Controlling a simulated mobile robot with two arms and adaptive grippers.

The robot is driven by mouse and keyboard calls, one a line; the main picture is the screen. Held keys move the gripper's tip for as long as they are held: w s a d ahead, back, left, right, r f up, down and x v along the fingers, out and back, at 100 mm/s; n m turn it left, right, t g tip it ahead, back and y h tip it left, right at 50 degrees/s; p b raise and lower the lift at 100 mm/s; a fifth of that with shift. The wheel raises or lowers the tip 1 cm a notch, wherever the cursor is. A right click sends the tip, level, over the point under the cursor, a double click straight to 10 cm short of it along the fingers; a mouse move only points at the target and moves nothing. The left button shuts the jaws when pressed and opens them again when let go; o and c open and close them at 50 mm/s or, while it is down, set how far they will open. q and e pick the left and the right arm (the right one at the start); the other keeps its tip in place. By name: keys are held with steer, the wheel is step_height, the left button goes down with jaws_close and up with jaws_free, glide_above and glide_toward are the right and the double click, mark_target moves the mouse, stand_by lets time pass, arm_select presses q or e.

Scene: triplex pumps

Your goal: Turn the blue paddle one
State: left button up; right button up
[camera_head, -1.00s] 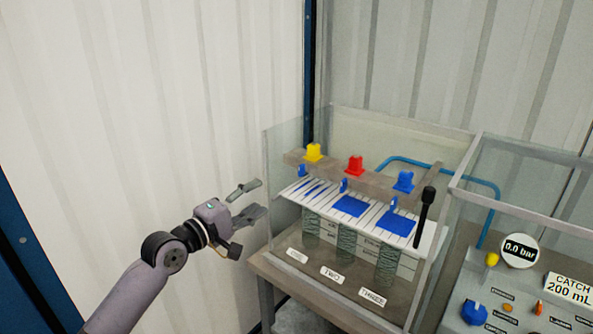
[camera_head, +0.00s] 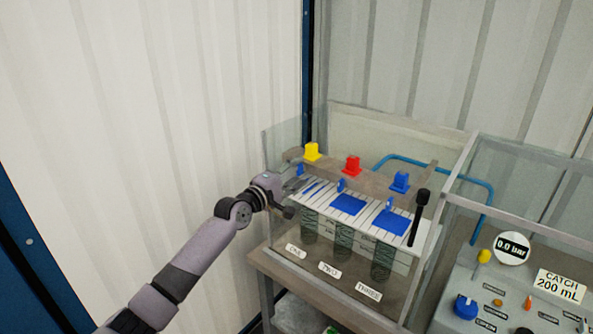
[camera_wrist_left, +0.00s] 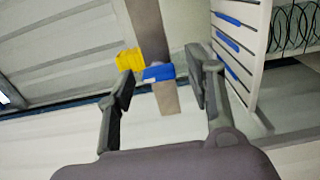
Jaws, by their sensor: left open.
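The small blue paddle one (camera_head: 299,169) is at the left end of the pump row, below the yellow block (camera_head: 312,152). My left gripper (camera_head: 293,172) is open at the left end of the pump box. In the left wrist view, the blue paddle (camera_wrist_left: 158,72) and a grey-brown stub show in the gap between the open fingers (camera_wrist_left: 161,84). The yellow block (camera_wrist_left: 130,60) is beyond the left finger. I cannot tell whether either finger touches the paddle. My right gripper is not in view.
The other blue paddles (camera_head: 341,185) sit to the right, by the red block (camera_head: 352,166) and the blue block (camera_head: 400,182). A white striped panel (camera_head: 325,200) lies close to my gripper. A black handle (camera_head: 420,211) stands at the right end.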

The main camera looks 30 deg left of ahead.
arm_select(q)
steer(key=shift+w, duration=0.25)
steer(key=shift+c, duration=0.3)
jaws_close()
